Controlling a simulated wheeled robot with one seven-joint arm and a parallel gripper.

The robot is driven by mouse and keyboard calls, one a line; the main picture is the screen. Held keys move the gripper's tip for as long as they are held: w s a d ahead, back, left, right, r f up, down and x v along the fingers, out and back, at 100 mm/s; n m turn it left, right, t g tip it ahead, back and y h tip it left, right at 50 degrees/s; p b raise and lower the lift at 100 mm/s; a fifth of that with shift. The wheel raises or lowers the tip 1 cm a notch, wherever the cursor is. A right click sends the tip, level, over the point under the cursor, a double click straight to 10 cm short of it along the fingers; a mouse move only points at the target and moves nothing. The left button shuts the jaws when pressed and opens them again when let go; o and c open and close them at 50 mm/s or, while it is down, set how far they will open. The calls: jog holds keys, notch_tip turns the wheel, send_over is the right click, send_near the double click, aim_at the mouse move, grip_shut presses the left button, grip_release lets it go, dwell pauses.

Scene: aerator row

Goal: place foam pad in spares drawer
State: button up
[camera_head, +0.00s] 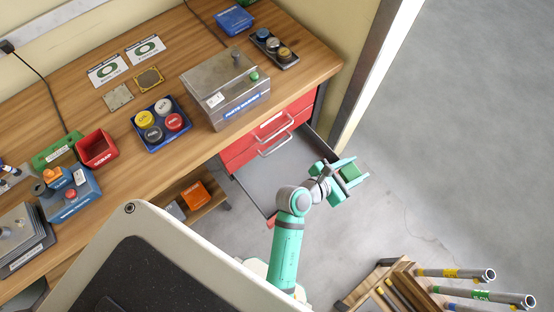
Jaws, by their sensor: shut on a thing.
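My gripper (348,178) is shut on a green foam pad (350,171), which shows between the teal fingers. It is held at the right end of the open drawer, near or just past its side edge in the picture. I cannot tell its height above the drawer. The spares drawer (258,178) is the pulled-out lower drawer of the red unit under the bench, with a grey inside. The visible part of its floor looks empty.
The wooden bench (220,40) carries a metal parts washer (225,88), a blue tray of coloured caps (161,122) and a red bin (97,148). A wooden rack with tubes (440,285) stands at lower right. The grey floor at right is clear.

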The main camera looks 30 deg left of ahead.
jog(key=s+d+f+n+t+y, duration=0.1)
jog(key=s+f+n+y, duration=0.1)
jog(key=s+f, duration=0.75)
jog(key=w+a+f+m+t, duration=0.2)
jog(key=w+a+f+m, duration=0.1)
jog(key=w+a, duration=1.15)
jog(key=shift+g+y, duration=0.3)
jog(key=a+f, duration=0.1)
jog(key=f, duration=0.1)
jog(key=a+f, duration=0.1)
jog(key=f, duration=0.1)
jog(key=a+f, duration=0.1)
jog(key=f, duration=0.2)
jog(key=shift+w+a, duration=0.25)
jog(key=shift+a, duration=0.15)
jog(key=shift+w+a+f, duration=0.15)
jog(key=shift+f, duration=0.5)
jog(key=shift+w+a+f, duration=0.1)
jog(key=shift+a+f, duration=0.05)
jog(key=shift+f, duration=0.45)
jog(key=shift+w+a+f, duration=0.15)
jog(key=shift+f, duration=0.5)
jog(key=shift+w+a+r+n+g+h, duration=0.1)
jog(key=shift+w+a+n+g+h, duration=0.2)
jog(key=shift+n, duration=0.35)
jog(key=shift+w+a+r+n+g+h, duration=0.1)
jog(key=shift+w+a+n+g+h, duration=0.1)
jog(key=shift+a+n+g, duration=0.35)
jog(key=shift+d+f, duration=0.25)
jog(key=shift+f, duration=0.1)
